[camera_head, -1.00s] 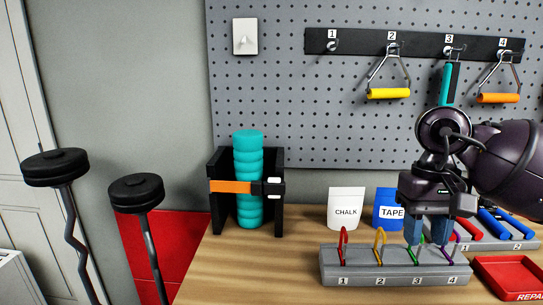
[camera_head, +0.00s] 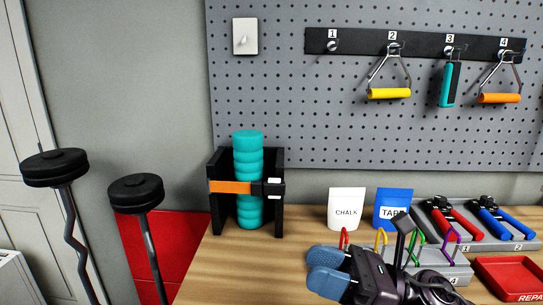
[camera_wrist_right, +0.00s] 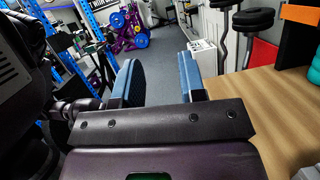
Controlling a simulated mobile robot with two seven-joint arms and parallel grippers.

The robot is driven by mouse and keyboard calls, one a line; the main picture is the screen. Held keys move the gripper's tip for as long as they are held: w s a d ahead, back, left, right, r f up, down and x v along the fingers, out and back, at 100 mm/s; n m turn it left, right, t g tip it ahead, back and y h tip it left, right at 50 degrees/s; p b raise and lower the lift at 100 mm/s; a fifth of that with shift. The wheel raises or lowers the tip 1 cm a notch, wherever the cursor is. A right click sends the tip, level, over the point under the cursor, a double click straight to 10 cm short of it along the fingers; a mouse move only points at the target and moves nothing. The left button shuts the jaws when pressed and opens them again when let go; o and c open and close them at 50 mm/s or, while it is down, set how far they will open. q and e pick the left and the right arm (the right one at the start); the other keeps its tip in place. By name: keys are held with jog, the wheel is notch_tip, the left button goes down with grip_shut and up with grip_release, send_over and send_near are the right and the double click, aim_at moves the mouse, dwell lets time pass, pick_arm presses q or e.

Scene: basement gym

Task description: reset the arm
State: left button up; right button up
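My right gripper (camera_head: 326,270) is low over the front of the wooden bench, its blue fingers pointing left. It is in front of the grey numbered block (camera_head: 458,272) and hides much of it. In the right wrist view the two blue fingers (camera_wrist_right: 160,78) are apart with nothing between them. Red, yellow, green and purple carabiners stand in the block; the red one (camera_head: 343,238) and the purple one (camera_head: 453,236) show above my arm. My left gripper is in neither view.
A black holder (camera_head: 216,215) with a teal roller (camera_head: 248,175) stands left on the bench. A chalk bag (camera_head: 346,208), a tape bag (camera_head: 393,206), a tray of hand grips (camera_head: 470,238) and a red tray (camera_head: 505,278) stand right. Handles hang on the pegboard (camera_head: 290,100).

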jog(key=d+f+n+t+h, duration=0.75)
jog(key=n+h, duration=0.25)
jog(key=n, duration=0.8)
jog(key=d+f+n+t+h, duration=0.6)
jog(key=d+f+n+h, duration=0.3)
jog(key=n, duration=0.8)
jog(key=s+d+f+m+g+h, duration=0.4)
jog(key=s+f+m+g, duration=0.45)
jog(key=s+f, duration=0.2)
jog(key=s+f+m+g, duration=0.2)
jog(key=s+m+g, duration=0.1)
jog(key=s, duration=0.4)
jog(key=s+f+m+g, duration=0.3)
jog(key=s, duration=0.5)
jog(key=w+f+n+t+y+p, duration=0.1)
jog(key=w+f+t, duration=0.5)
jog(key=w+t, duration=0.3)
jog(key=shift+w+a+y, duration=0.2)
jog(key=shift+w+y, duration=0.2)
jog(key=shift+w, duration=0.1)
jog(key=shift+n, duration=0.25)
